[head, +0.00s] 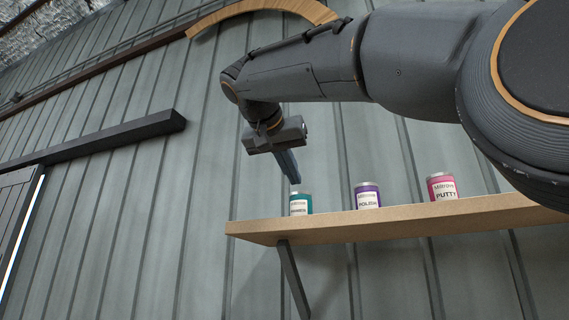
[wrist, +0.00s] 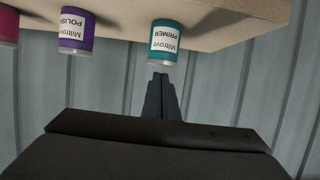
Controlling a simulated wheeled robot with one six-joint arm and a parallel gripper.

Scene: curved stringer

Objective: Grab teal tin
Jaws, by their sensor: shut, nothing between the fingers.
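The teal tin (head: 300,204) stands upright at the left end of a wooden shelf, with a white label. In the wrist view the teal tin (wrist: 166,43) appears upside down, its label reading PRIMER. My gripper (head: 294,181) is above the teal tin in the head view, its fingers pointing down. In the wrist view my gripper's fingertips (wrist: 161,75) are together and end close to the tin's lid. Nothing is held between them. I cannot tell whether the fingertips touch the lid.
The wooden shelf (head: 400,221) also holds a purple POLISH tin (head: 367,196) and a pink PUTTY tin (head: 441,187), spaced to the right. A bracket (head: 292,278) supports the shelf. A ribbed grey wall (head: 215,170) stands behind. The shelf's left end is clear.

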